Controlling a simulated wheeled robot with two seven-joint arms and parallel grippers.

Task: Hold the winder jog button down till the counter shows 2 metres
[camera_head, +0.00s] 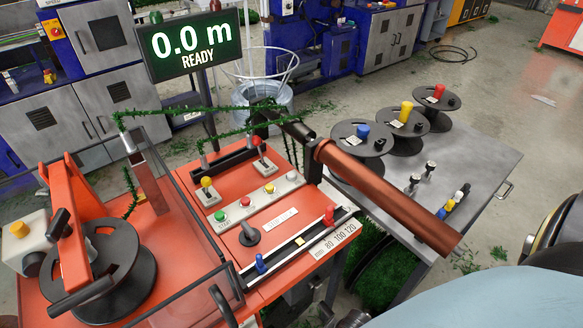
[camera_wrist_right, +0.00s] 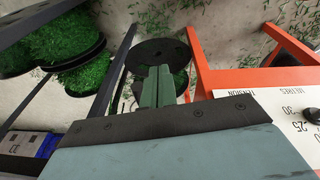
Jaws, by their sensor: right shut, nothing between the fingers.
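The counter display (camera_head: 191,44) reads 0.0 m and READY. On the orange winder (camera_head: 185,235), a grey button strip carries a green button (camera_head: 218,215), a red button (camera_head: 245,201), a yellow button (camera_head: 269,188) and a pale button (camera_head: 292,177). Their labels are too small to read, so I cannot tell which is jog. A black spool (camera_head: 130,270) sits at the winder's left, and green garland wire (camera_head: 175,109) runs across guides above. My right gripper (camera_wrist_right: 158,88) is shut and empty in the right wrist view, away from the buttons. My left gripper is not in view.
A copper-coloured roller (camera_head: 385,195) sticks out over the grey side table (camera_head: 470,170). Several black spools with coloured knobs (camera_head: 403,125) stand there. Levers (camera_head: 207,188) rise behind the button strip. In the right wrist view, a white tension dial plate (camera_wrist_right: 280,110) and an orange frame (camera_wrist_right: 240,78) are close by.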

